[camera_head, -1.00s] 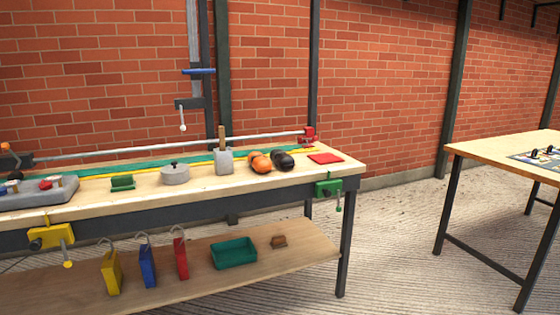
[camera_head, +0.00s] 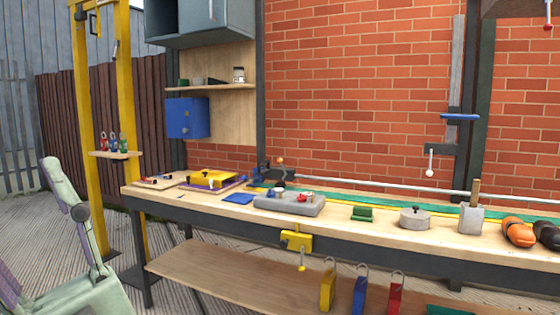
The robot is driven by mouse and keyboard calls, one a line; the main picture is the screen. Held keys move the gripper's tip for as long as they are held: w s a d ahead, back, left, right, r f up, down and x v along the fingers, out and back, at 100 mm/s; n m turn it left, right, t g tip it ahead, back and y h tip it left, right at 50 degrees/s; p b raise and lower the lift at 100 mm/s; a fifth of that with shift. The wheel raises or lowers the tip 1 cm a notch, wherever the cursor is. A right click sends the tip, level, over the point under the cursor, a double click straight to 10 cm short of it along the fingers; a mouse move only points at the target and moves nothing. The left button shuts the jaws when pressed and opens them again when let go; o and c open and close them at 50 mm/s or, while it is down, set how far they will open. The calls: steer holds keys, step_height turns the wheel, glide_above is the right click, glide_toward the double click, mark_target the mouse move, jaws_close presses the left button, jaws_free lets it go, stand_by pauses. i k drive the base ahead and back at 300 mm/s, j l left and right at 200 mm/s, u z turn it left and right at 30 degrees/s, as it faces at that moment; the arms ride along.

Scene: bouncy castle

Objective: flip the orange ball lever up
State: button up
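A small lever with an orange ball (camera_head: 280,160) shows at the back of the workbench, near the left end of the long metal rail. It sits by a dark mount, behind the grey block with coloured knobs. The ball is small here and appears to be at the top of the lever; the lever's exact angle is hard to tell. My gripper is not in view.
A yellow clamp (camera_head: 297,241) hangs in front.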

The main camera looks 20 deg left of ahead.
mark_target(283, 167)
steer(key=i+u, duration=0.15)
steer(key=i, duration=0.4)
steer(key=i+l+u, duration=0.2)
steer(key=i, duration=0.4)
steer(key=i+u, duration=0.15)
steer(key=i, duration=0.4)
steer(key=i+l+u, duration=0.15)
steer(key=i, duration=0.4)
steer(key=l, duration=0.1)
